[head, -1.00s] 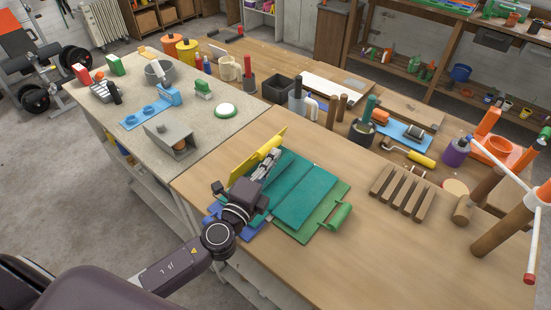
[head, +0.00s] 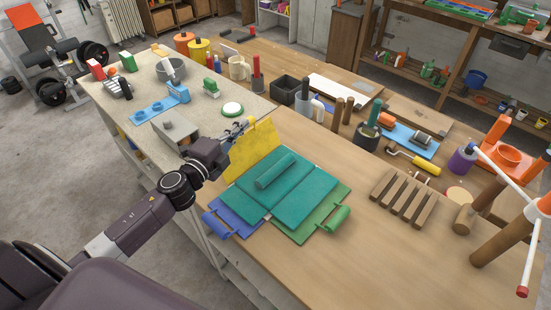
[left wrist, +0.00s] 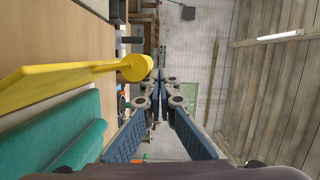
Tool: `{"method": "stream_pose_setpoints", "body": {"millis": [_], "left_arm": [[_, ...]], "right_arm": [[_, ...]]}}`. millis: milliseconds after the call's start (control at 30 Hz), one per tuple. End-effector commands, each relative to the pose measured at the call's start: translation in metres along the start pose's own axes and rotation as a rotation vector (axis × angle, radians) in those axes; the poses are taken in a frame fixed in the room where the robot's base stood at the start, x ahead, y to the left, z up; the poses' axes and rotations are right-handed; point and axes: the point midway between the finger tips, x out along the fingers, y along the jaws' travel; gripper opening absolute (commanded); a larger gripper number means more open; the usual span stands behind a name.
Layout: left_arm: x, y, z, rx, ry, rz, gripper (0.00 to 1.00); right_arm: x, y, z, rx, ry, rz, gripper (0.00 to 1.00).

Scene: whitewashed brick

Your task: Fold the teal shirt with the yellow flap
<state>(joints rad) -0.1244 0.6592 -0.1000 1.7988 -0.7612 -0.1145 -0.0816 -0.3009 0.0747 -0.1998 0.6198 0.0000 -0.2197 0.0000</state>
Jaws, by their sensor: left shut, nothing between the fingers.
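The teal shirt (head: 305,199) lies on a folding board with a blue flap (head: 236,209) at left and a green flap (head: 320,217) at right. A rolled or bunched teal part (head: 275,171) lies across its upper middle; it also shows in the left wrist view (left wrist: 60,140). The yellow flap (head: 258,147) stands raised at the board's far edge, not over the shirt. In the left wrist view the yellow flap (left wrist: 60,82) shows nearly edge-on, with a round end. My left gripper (head: 241,126) is shut and empty at the flap's left side; contact is unclear.
A grey box (head: 176,131) and blue tool (head: 153,110) stand on the pale bench at left. Mugs and pots line the back. A slatted wooden rack (head: 404,195) is at right. Bare wood lies in front of the rack.

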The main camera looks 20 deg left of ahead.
Motion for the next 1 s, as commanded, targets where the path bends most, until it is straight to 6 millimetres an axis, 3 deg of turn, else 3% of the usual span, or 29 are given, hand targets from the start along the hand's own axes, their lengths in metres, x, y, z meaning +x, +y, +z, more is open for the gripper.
{"method": "stream_pose_setpoints", "body": {"millis": [200, 600, 1000], "left_arm": [[0.008, 0.005, 0.034, -0.064, -0.004, 0.018, 0.00], [0.021, 0.033, 0.086, -0.439, -0.003, 0.113, 0.00], [0.030, 0.074, 0.120, -0.762, -0.002, 0.192, 0.00]], "right_arm": [[-0.005, -0.001, -0.001, 0.000, 0.001, -0.001, 0.83], [-0.012, 0.004, -0.001, -0.002, 0.000, 0.005, 0.83], [0.005, 0.007, 0.001, -0.003, 0.000, 0.008, 0.83]]}}
